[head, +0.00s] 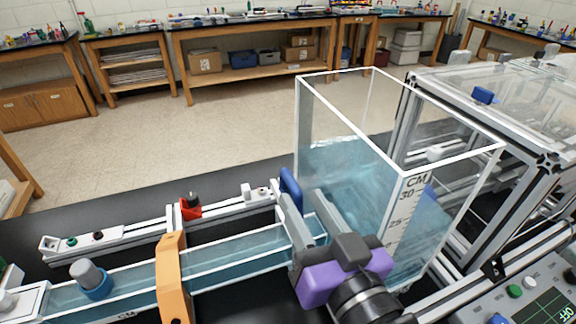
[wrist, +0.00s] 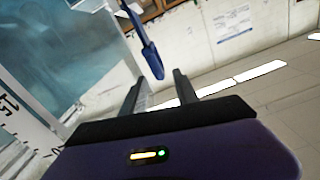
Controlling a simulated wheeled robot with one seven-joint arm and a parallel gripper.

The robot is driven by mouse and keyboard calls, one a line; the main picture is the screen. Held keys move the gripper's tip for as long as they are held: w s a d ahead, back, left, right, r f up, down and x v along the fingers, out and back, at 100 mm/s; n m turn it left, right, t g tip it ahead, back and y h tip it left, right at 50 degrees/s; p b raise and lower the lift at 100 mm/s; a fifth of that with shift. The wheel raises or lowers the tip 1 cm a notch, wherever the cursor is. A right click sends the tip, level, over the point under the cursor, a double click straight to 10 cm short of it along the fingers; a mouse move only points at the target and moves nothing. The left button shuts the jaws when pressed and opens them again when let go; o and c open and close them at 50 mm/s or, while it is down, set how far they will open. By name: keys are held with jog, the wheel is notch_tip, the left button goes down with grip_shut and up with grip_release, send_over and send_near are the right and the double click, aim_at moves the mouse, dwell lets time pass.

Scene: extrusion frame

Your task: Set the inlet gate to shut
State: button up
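A blue handle (head: 290,187), likely that of the inlet gate, stands at the tank's left end, where the long water channel (head: 225,262) meets it. The handle also shows in the wrist view (wrist: 150,56), tilted, just ahead of my fingertips and roughly between them. My gripper (head: 299,197) is purple and black, with two grey fingers spread apart. Its fingers also show in the wrist view (wrist: 161,76), with a gap between them and nothing clamped. I cannot tell whether a finger touches the handle. The gate plate is hidden, so its setting cannot be read.
The clear water tank (head: 400,165) stands right beside my gripper. An orange bracket (head: 171,275) straddles the channel at left, with a red clamp (head: 190,208) on the rail behind. An aluminium frame (head: 548,162) and a control panel (head: 530,300) are at right.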

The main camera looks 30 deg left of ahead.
aim_at(286, 176)
jog(key=p+x, duration=0.1)
jog(key=x, duration=0.7)
jog(key=shift+w+a, duration=0.25)
jog(key=shift+a, duration=0.05)
jog(key=shift+c, duration=0.5)
grip_shut()
jog(key=shift+s, duration=0.1)
dwell(0.4)
